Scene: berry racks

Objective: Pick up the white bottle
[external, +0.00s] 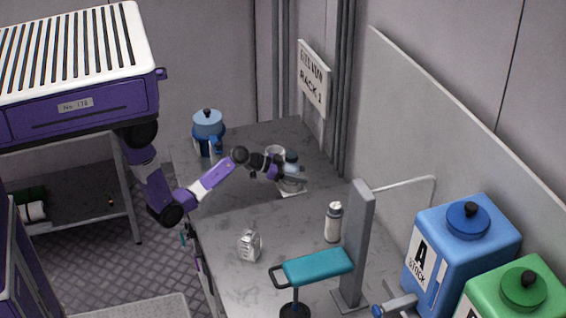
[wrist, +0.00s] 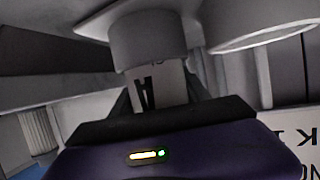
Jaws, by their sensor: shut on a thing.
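A white bottle (external: 334,226) with a grey cap stands upright on the bench, left of the grey post. My gripper (external: 287,175) is further back on the bench, well apart from that bottle. It is shut on a pale grey container (external: 291,163) with a bluish-grey top. In the wrist view the fingers close around this pale container (wrist: 148,42), which bears a label with a black "A". My gripper's fingers hide part of it. A white plate (external: 297,192) lies just under it; I cannot tell whether they touch.
A white round vessel (external: 275,152) is close behind my gripper. A blue lidded pot (external: 208,136) is at the back left. A silver carton (external: 250,245) and a teal-topped stand (external: 317,267) are nearer. Blue (external: 462,250) and green (external: 520,297) stock containers fill the right.

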